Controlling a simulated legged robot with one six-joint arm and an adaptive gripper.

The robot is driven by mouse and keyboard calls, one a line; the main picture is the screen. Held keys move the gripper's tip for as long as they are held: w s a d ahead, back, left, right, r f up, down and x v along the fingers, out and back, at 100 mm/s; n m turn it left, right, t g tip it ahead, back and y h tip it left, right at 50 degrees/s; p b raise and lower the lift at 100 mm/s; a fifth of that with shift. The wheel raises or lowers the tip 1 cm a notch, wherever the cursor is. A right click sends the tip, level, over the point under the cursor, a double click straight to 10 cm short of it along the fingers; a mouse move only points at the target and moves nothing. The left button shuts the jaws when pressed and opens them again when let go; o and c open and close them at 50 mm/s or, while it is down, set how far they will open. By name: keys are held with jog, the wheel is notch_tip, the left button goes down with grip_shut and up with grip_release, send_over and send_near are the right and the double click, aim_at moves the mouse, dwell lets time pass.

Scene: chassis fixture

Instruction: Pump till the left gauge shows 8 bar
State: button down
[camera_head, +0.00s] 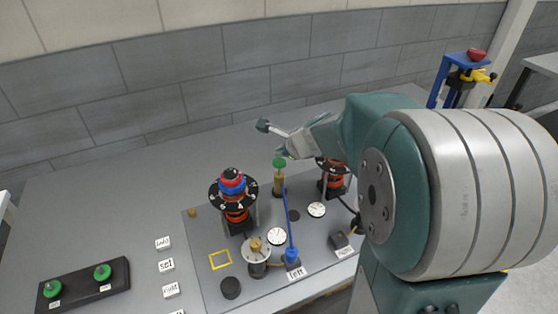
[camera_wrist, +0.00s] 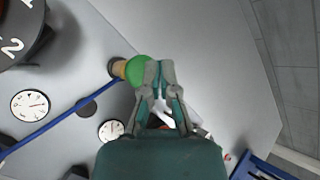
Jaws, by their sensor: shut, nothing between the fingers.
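The left gauge (camera_head: 277,236) is a white dial behind the "left" label (camera_head: 297,274); it also shows in the wrist view (camera_wrist: 30,105). Its numbers are too small to read. A long blue lever (camera_head: 290,225) rises from a base by that label. In the wrist view the blue lever (camera_wrist: 62,118) runs toward a green knob (camera_wrist: 137,70) on a brass-coloured piece; I cannot tell if they are joined. My gripper (camera_wrist: 160,66) is shut and empty, its fingertips close beside the green knob. In the head view the green knob (camera_head: 279,163) is just below my gripper (camera_head: 280,151).
A second gauge (camera_head: 316,209) stands to the right. A numbered dial with an orange coil (camera_head: 236,214) stands left of the lever. A black block with green knobs (camera_head: 85,284) lies front left. A blue stand (camera_head: 462,72) is at the back right.

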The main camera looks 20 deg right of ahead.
aim_at(281, 162)
jog(key=shift+r, duration=2.55)
jog(key=s+a+n+g+h, duration=0.1)
jog(key=s+a+n, duration=0.4)
jog(key=s+n, duration=0.7)
jog(key=s+a+n+g, duration=0.2)
jog(key=s+a+n, duration=0.3)
jog(key=s+n, duration=0.7)
jog(key=shift+s+a+r+n+h, duration=0.2)
jog(key=shift+s+r+n+h, duration=0.1)
jog(key=shift+n+h, duration=0.1)
